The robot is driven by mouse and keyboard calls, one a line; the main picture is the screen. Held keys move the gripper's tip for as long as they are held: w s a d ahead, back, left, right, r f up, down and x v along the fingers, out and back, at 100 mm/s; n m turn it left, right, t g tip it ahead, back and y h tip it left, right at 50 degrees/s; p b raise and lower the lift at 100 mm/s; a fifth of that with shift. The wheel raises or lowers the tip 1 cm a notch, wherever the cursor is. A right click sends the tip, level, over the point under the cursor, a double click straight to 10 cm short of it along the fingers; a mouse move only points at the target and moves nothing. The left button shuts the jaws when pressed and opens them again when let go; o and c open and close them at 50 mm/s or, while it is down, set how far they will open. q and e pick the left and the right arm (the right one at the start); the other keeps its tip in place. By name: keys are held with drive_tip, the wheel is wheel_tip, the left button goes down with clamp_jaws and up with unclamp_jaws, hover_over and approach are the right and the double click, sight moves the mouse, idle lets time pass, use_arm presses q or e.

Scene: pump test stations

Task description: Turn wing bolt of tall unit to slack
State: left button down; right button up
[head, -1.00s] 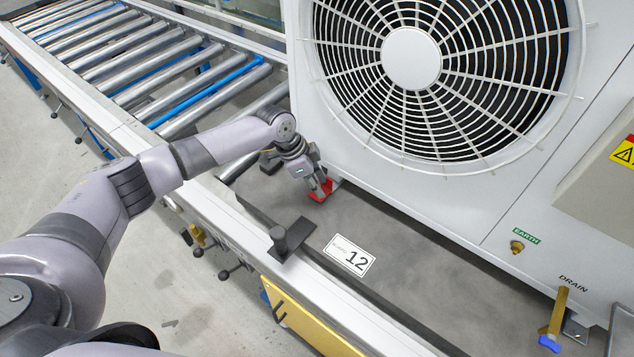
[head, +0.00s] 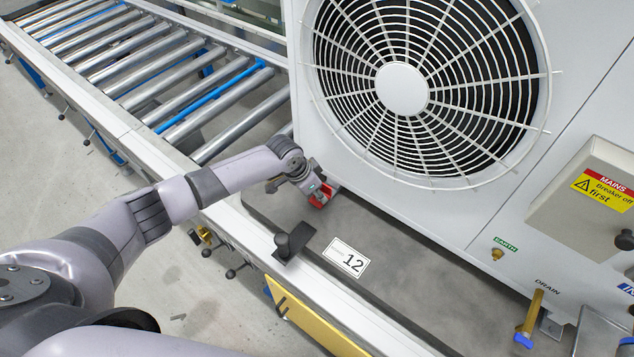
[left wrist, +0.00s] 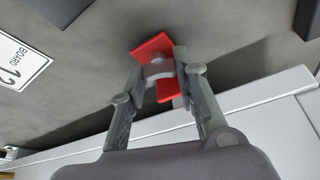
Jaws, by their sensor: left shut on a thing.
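The tall unit (head: 480,215) is a white cabinet with a large round fan grille, standing on a grey board. A red wing bolt (head: 318,200) sits at the foot of its near left corner. My left gripper (head: 323,192) reaches down to that corner and is shut on the bolt. In the left wrist view, the red wing bolt (left wrist: 150,48) shows between and beyond the fingertips of my left gripper (left wrist: 158,72), its flat wings spread on both sides of a grey hub. The fingers hide part of it. My right gripper is not in view.
A black knobbed clamp (head: 291,241) and a label (head: 345,258) reading 12 lie near the board's front edge. A roller conveyor (head: 150,75) runs off to the left.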

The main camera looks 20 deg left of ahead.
use_arm(q)
drive_tip(key=shift+n+t+y+p, duration=0.3)
drive_tip(key=shift+n+p, duration=0.9)
drive_tip(key=c, duration=1.2)
unclamp_jaws()
drive_tip(key=shift+c, duration=0.2)
drive_tip(key=shift+r, duration=0.1)
drive_tip(key=v, duration=1.1)
drive_tip(key=shift+s+r, duration=0.2)
drive_tip(key=shift+r, duration=0.2)
